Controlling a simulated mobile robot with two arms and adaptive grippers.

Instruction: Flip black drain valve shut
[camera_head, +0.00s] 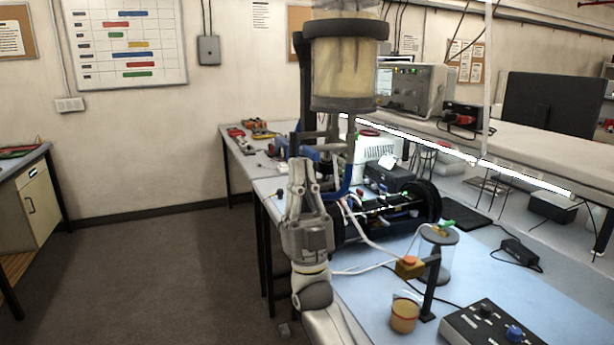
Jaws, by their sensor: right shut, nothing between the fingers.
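A clear cylinder (343,78) with yellowish contents and a black collar (345,29) stands upright at the top centre. A dark fitting and a blue tube (349,172) run down beneath it. The black drain valve is not clearly distinguishable among the dark parts under the cylinder. My right gripper (299,166) is shut and empty, pointing upward just below and left of the cylinder. Its fingers overlap the dark parts behind them, so I cannot tell whether they touch anything. My left gripper is out of view.
The blue-topped bench (460,290) holds a black-wheeled device (425,203), an orange-filled beaker (404,315), a clear vessel on a stand (438,255) and a control box (490,325). A shelf with instruments (410,88) is behind. Open floor (150,270) lies to the left.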

